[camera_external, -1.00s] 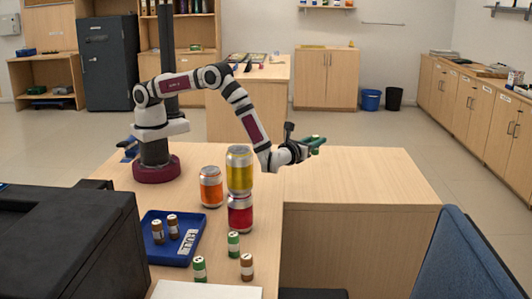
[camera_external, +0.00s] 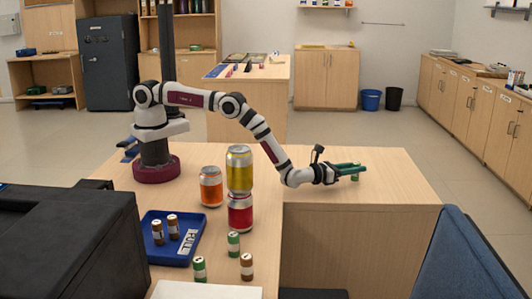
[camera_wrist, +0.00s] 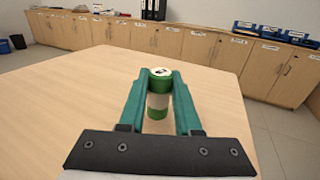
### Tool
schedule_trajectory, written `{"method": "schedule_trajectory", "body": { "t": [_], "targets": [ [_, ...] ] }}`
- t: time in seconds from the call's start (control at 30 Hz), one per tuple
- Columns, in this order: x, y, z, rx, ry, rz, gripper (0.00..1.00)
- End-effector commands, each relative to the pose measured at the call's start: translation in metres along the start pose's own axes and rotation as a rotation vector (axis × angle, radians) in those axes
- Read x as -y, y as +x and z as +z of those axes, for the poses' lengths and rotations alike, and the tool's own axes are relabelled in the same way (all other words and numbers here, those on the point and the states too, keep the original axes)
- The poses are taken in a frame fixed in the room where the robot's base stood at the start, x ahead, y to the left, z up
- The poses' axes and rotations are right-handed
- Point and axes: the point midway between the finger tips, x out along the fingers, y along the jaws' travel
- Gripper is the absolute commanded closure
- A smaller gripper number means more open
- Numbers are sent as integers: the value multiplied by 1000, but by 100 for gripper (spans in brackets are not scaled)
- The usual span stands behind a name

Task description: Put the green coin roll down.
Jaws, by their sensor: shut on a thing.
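My gripper (camera_external: 352,169) is shut on a green coin roll (camera_wrist: 161,76) with a white label band and pale top. In the wrist view the roll stands upright between the two green fingers (camera_wrist: 158,98). In the external view, part of the roll (camera_external: 355,177) shows below and beside the fingers, low over the right part of the wooden counter (camera_external: 310,185). I cannot tell whether its base touches the counter. Two other green rolls stand at the front of the counter, one (camera_external: 233,244) behind the other (camera_external: 200,268).
A yellow can (camera_external: 239,170) stacked on a red can (camera_external: 240,213) stands beside an orange can (camera_external: 210,187). A blue tray (camera_external: 165,257) holds two brown rolls (camera_external: 173,227). Another brown roll (camera_external: 247,267) stands nearby. The counter around my gripper is clear.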

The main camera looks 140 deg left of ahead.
Motion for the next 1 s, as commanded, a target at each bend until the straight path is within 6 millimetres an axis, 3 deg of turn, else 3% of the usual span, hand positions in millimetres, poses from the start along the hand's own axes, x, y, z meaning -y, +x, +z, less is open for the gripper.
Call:
{"method": "schedule_trajectory", "body": {
  "t": [0.1, 0.37, 0.4, 0.57, 0.87, 1.0],
  "targets": [
    [0, 0, -11, 2, -1, 0, 100],
    [1, 0, -12, 3, -1, 0, 100],
    [1, 0, -13, 2, -1, 0, 66],
    [1, 0, -13, 2, -1, 0, 38],
    [1, 0, -11, 2, -1, 0, 38],
    [2, -14, -11, 0, 0, 0, 38]
  ]
}}
